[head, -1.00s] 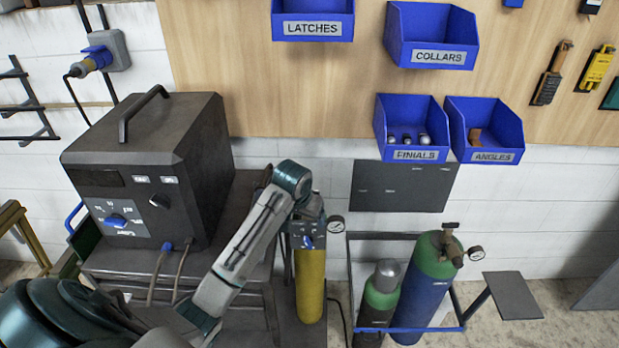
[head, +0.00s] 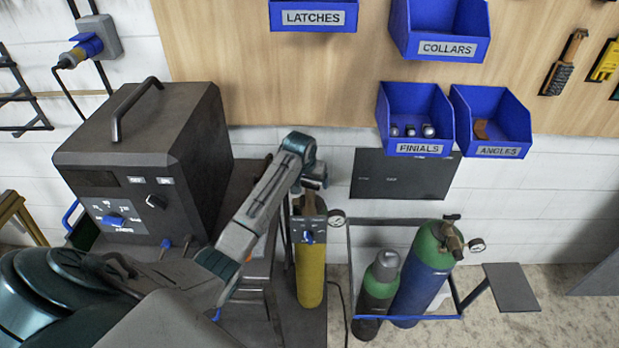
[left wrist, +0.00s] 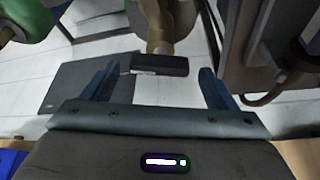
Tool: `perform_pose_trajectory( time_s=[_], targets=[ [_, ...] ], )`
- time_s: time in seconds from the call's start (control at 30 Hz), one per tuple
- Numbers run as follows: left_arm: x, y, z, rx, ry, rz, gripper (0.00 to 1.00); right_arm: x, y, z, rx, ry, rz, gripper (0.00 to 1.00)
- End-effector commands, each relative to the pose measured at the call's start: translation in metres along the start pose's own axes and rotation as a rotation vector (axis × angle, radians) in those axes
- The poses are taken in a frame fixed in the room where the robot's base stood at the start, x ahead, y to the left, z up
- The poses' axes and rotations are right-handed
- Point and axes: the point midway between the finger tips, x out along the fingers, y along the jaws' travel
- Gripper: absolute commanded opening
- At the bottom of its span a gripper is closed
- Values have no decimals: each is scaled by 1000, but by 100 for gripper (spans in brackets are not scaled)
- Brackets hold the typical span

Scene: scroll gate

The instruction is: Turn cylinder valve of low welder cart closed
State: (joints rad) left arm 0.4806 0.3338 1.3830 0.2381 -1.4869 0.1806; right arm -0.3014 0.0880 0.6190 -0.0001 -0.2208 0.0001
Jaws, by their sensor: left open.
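The low welder cart (head: 262,312) carries a dark welder (head: 150,165). A yellow cylinder (head: 310,272) stands upright at its right side, with a gauge (head: 337,217) near its top. My left gripper (head: 314,182) is over the cylinder's top and partly hides the valve in the head view. In the left wrist view, the valve's dark bar handle (left wrist: 160,65) sits on a brass stem (left wrist: 160,38). The bar lies crosswise between the spread fingers of my left gripper (left wrist: 158,70), with a gap at each side. My right gripper is not in view.
A second cart (head: 400,324) with a green-and-blue cylinder (head: 425,275) and a smaller green one (head: 378,288) stands to the right. Blue bins (head: 415,118) hang on the wooden wall board behind. A dark panel (head: 375,177) is on the white wall.

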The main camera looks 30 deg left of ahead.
Motion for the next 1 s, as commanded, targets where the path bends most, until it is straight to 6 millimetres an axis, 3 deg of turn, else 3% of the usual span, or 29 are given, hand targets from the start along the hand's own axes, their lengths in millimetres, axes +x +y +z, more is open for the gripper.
perform_pose_trajectory(
  time_s=[0.13,0.4,0.63,1.0],
  targets=[
    [7,0,0,0,0,-1,80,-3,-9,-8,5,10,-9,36],
    [8,0,0,0,1,-1,78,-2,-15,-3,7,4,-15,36],
    [8,0,0,0,0,-1,35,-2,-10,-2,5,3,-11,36],
    [8,-1,0,50,0,19,35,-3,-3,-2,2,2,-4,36]
  ],
)
